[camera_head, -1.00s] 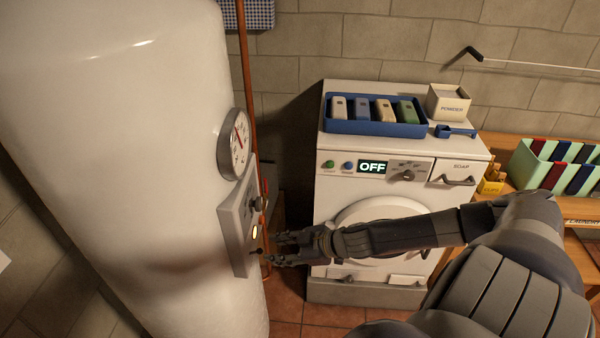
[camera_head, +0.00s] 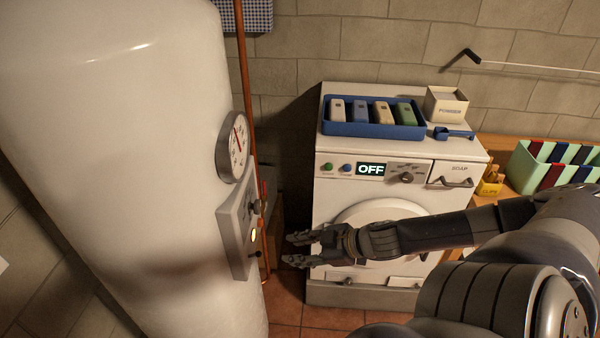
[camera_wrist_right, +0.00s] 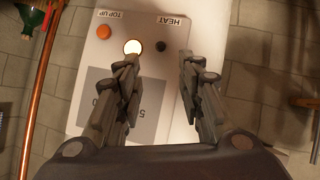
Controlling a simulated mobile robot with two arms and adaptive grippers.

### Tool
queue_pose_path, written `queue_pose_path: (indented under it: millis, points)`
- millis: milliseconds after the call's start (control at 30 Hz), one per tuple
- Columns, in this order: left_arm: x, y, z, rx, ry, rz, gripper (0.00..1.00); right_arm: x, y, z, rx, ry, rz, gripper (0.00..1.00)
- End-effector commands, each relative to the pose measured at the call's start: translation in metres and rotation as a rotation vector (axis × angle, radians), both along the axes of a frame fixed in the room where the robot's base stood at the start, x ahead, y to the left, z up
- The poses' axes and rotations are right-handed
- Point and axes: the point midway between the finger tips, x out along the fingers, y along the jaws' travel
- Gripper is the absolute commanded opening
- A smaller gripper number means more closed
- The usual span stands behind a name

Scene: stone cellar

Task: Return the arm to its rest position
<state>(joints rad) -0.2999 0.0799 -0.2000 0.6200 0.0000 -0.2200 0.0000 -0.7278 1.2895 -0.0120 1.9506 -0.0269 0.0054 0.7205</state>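My right gripper (camera_head: 298,249) is in front of the washing machine's lower left part, to the right of the boiler's control panel and apart from it. Its fingers are spread and nothing is between them. In the right wrist view the two fingers (camera_wrist_right: 157,75) are also apart and empty, with the control panel (camera_wrist_right: 152,100) beyond them. My right arm (camera_head: 440,232) comes in from the right across the washer door. My left gripper is not in view.
The white boiler (camera_head: 130,150) with its gauge (camera_head: 236,146) and panel (camera_head: 238,230) fills the left. The washing machine (camera_head: 330,195) reads OFF and carries a blue tray (camera_head: 375,130), a powder box (camera_head: 446,105) and a blue scoop (camera_head: 455,133). A wooden table (camera_head: 505,190) stands right.

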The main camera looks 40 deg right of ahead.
Motion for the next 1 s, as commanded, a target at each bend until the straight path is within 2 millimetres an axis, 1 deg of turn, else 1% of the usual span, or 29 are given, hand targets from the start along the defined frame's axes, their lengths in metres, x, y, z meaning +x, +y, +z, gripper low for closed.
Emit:
queue_pose_path:
  millis: [133,800,867,933,967,1000]
  points:
    - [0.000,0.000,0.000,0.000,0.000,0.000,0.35,-0.003,-0.001,0.002,-0.001,0.001,0.002,0.35]
    - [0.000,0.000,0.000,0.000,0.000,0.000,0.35,-0.003,-0.002,0.002,-0.002,0.000,-0.001,0.35]
    - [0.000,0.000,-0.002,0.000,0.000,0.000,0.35,-0.003,-0.007,-0.002,-0.006,0.000,-0.011,0.35]
    - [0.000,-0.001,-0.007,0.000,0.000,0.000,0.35,-0.003,-0.021,-0.016,-0.016,0.001,-0.048,0.35]
    - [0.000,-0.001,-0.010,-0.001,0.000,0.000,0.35,-0.003,-0.030,-0.025,-0.025,0.002,-0.071,0.35]
    - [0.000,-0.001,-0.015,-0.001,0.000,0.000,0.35,-0.004,-0.045,-0.040,-0.040,0.003,-0.110,0.35]
